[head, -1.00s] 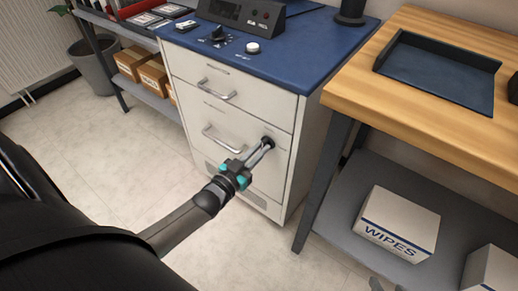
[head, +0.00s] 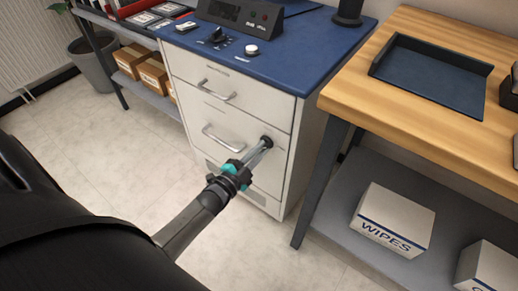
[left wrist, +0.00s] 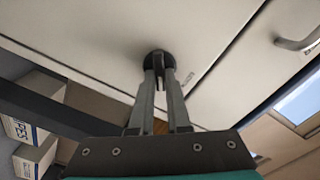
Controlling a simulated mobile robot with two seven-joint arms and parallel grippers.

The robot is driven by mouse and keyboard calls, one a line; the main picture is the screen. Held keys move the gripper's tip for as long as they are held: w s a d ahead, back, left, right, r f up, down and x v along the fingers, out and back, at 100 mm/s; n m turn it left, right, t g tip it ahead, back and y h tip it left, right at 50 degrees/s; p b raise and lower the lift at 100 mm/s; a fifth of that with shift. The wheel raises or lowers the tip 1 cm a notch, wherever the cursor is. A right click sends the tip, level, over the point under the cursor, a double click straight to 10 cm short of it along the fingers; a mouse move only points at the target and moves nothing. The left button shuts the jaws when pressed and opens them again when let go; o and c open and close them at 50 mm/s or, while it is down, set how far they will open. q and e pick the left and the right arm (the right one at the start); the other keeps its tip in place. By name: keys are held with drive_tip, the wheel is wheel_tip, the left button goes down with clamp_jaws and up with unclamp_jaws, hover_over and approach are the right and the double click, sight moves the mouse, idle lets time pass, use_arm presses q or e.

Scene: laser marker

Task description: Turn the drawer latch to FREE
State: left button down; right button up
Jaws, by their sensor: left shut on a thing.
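The drawer latch is a small round black knob (head: 267,141) at the right side of the white cabinet's lower drawer front (head: 225,160). My left gripper (head: 263,147) reaches it from the front, with its two grey fingers shut on the knob. In the left wrist view the fingertips (left wrist: 160,76) meet at the black knob (left wrist: 158,57), one on each side. The fingers cover part of the latch, and no FREE marking is readable. My right gripper is not in view.
The drawers have metal handles (head: 222,138) and look closed. A blue top (head: 300,62) carries a control box (head: 238,14) and knobs. A wooden bench (head: 420,125) stands to the right, with a WIPES box (head: 393,222) on its lower shelf. The floor in front is clear.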

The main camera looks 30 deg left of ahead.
use_arm(q)
drive_tip(key=shift+d+f+m+b, duration=0.1)
drive_tip(key=shift+m+b, duration=0.1)
drive_tip(key=shift+m, duration=1.6)
drive_tip(key=shift+f+m+b, duration=0.1)
drive_tip(key=shift+m+b, duration=0.1)
drive_tip(key=shift+m, duration=1.6)
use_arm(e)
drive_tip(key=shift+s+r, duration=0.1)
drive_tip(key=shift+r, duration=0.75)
use_arm(q)
drive_tip(key=c, duration=0.9)
unclamp_jaws()
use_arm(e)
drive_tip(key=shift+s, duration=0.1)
